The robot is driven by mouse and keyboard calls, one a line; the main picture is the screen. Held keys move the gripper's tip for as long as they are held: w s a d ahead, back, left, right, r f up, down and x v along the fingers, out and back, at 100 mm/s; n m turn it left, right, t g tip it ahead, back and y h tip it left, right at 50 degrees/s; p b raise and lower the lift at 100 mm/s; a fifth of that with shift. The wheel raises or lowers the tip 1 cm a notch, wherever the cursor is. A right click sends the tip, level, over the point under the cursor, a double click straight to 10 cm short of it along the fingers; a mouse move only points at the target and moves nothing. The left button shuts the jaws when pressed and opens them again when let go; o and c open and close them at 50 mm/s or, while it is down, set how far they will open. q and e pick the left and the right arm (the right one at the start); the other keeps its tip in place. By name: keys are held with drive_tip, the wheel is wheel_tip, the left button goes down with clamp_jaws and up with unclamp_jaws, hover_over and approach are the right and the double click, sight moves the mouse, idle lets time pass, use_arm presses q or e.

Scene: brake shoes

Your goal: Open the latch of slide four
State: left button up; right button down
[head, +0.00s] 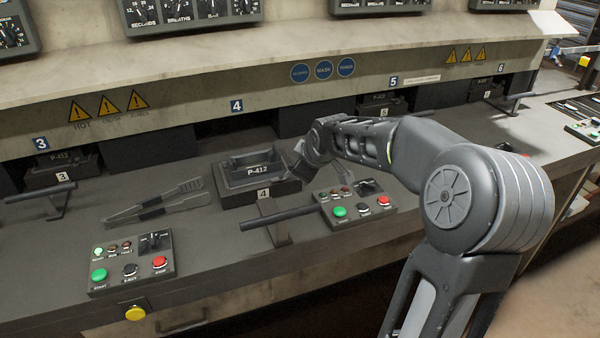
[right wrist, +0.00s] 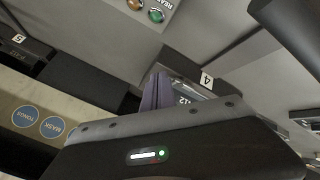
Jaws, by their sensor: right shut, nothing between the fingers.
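Slide four (head: 232,200) is a dark open box at the middle of the counter, marked P-412 inside and 4 on its front. It sticks out from its bay onto the counter, with a bar handle (head: 280,216) in front. My right gripper (head: 291,172) is shut and empty, close to the box's right side. In the right wrist view its fingers (right wrist: 155,92) are beside slide four (right wrist: 183,64); I cannot tell whether they touch it. The latch itself is not clearly visible, and the wrist hides part of the box. My left gripper is out of view.
Tongs (head: 160,203) lie left of slide four. Button panels stand at the left (head: 131,262) and right (head: 356,204) of the handle. Slide three (head: 58,170) and slide five (head: 381,104) sit in neighbouring bays. An overhanging ledge (head: 200,75) runs above.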

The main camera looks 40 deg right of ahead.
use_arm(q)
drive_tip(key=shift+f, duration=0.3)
use_arm(e)
drive_tip(key=shift+w+d, duration=0.2)
drive_tip(key=shift+d, duration=0.15)
